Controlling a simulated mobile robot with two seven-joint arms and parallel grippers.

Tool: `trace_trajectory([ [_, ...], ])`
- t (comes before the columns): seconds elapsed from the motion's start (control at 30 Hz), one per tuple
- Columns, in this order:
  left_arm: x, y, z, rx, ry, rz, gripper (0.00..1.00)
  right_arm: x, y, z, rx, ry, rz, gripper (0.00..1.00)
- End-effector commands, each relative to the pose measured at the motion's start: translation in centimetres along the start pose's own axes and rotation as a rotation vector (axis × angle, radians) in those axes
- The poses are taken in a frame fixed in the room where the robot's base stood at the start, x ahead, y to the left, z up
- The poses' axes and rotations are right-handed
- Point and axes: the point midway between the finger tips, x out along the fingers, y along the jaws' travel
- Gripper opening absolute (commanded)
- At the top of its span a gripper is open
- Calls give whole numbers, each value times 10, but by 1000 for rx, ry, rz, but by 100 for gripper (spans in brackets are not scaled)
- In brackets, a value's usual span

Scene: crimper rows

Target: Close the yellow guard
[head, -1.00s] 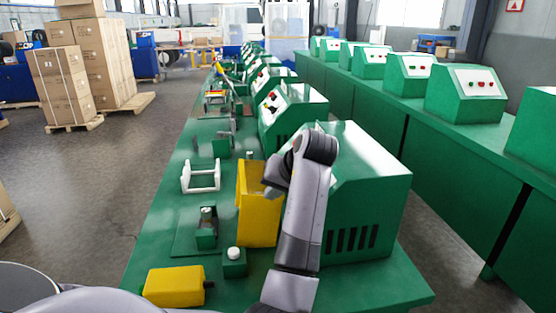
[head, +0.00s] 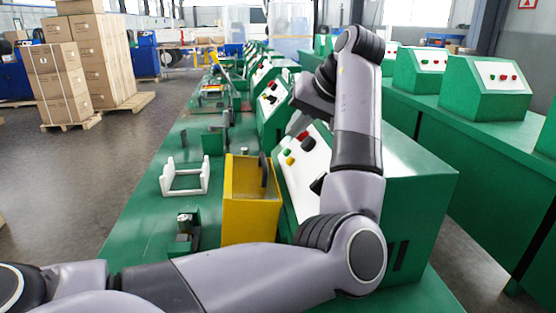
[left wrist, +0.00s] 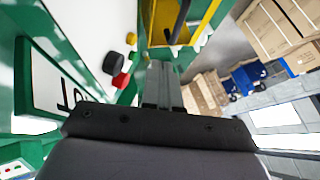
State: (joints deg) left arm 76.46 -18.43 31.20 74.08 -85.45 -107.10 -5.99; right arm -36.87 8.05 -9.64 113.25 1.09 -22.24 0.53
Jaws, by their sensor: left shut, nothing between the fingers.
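The yellow guard (head: 250,217) stands upright on the green bench, against the front of the nearest green machine, like a box with its top open toward me. A dark handle (head: 263,170) sticks up at its right side. In the left wrist view the guard (left wrist: 158,22) is at the top, beyond the fingertips. My left gripper (head: 296,122) is above the machine's sloped panel, behind and to the right of the guard, apart from it. In the left wrist view its fingers (left wrist: 163,72) are together with nothing between them. My right gripper is not in view.
The green machine (head: 410,185) has a white panel with red, yellow and green buttons (head: 290,155). A white bracket (head: 185,178) and a small green fixture (head: 183,235) stand left of the guard. My left arm crosses the near bench. More machines line the bench behind.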

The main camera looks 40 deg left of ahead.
Motion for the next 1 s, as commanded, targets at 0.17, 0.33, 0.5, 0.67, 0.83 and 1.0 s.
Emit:
trace_trajectory([
  [0.17,15,1,1,-1,-2,0,0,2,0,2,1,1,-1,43],
  [0.33,46,1,2,-1,-4,-2,0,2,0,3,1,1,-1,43],
  [0.5,76,0,2,-2,-2,-2,0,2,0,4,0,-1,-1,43],
  [0.67,94,0,1,-1,-1,0,0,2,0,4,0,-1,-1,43],
  [0.83,101,0,1,-2,0,1,0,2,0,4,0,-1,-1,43],
  [1.0,102,0,1,-2,0,1,0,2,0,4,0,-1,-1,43],
])
